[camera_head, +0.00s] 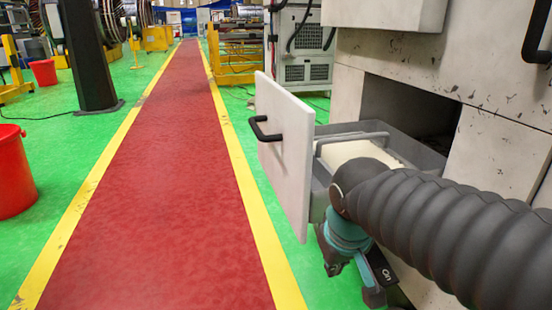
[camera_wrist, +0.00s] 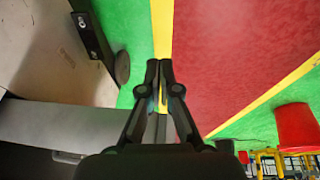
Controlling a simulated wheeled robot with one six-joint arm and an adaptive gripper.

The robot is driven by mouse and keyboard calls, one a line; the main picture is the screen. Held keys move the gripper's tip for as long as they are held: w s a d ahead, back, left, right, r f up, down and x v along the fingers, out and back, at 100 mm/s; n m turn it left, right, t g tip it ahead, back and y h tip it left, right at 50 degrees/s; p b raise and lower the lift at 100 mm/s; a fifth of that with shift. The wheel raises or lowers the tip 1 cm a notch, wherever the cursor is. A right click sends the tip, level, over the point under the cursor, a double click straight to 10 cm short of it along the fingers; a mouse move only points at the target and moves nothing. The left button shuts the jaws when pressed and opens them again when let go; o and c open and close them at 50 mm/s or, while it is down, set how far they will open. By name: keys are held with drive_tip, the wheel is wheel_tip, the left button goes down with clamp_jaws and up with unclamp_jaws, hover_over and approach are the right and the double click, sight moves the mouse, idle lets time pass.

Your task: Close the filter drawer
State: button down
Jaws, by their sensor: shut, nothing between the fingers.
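The filter drawer stands pulled out of the beige machine cabinet. Its white front panel (camera_head: 284,145) carries a black bar handle (camera_head: 265,129). Behind the panel, the grey drawer box (camera_head: 425,158) holds a cream-white filter (camera_head: 360,152), with a dark opening behind it. My gripper (camera_head: 357,285) is low beside the drawer's near side, behind the front panel, partly hidden by my arm. In the wrist view my gripper's fingers (camera_wrist: 159,68) are together and empty. A grey surface (camera_wrist: 70,128), probably the drawer's side, lies left of them there.
The cabinet (camera_head: 485,160) surrounds the opening, with another black handle (camera_head: 540,35) at upper right. A red walkway (camera_head: 150,190) with yellow borders runs left of the drawer. A red bucket (camera_head: 12,170) stands at far left. The floor before the panel is clear.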

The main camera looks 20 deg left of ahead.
drive_tip(key=w+a+r+t+h, duration=0.1)
drive_tip(key=w+a+r, duration=0.25)
drive_tip(key=a, duration=0.45)
drive_tip(key=w+a+r+n+t, duration=0.1)
drive_tip(key=w+a+r, duration=0.1)
drive_tip(key=a+r, duration=0.45)
drive_tip(key=w+a+r+t+h, duration=0.1)
drive_tip(key=w+a+r, duration=0.15)
drive_tip(key=a, duration=0.75)
drive_tip(key=d+r+m+h, duration=0.1)
drive_tip(key=d+r+m, duration=0.15)
drive_tip(key=r, duration=0.35)
drive_tip(key=b, duration=0.1)
approach(283, 171)
drive_tip(key=a+f, duration=0.3)
drive_tip(key=f, duration=0.1)
drive_tip(key=shift+h, duration=0.3)
drive_tip(key=shift+w+d+f+b, duration=0.1)
drive_tip(key=shift+w+d+b, duration=0.15)
drive_tip(key=shift+w+d, duration=0.55)
drive_tip(key=shift+w+d+b, duration=0.2)
drive_tip(key=shift+w+d, duration=0.3)
drive_tip(key=shift+d, duration=0.45)
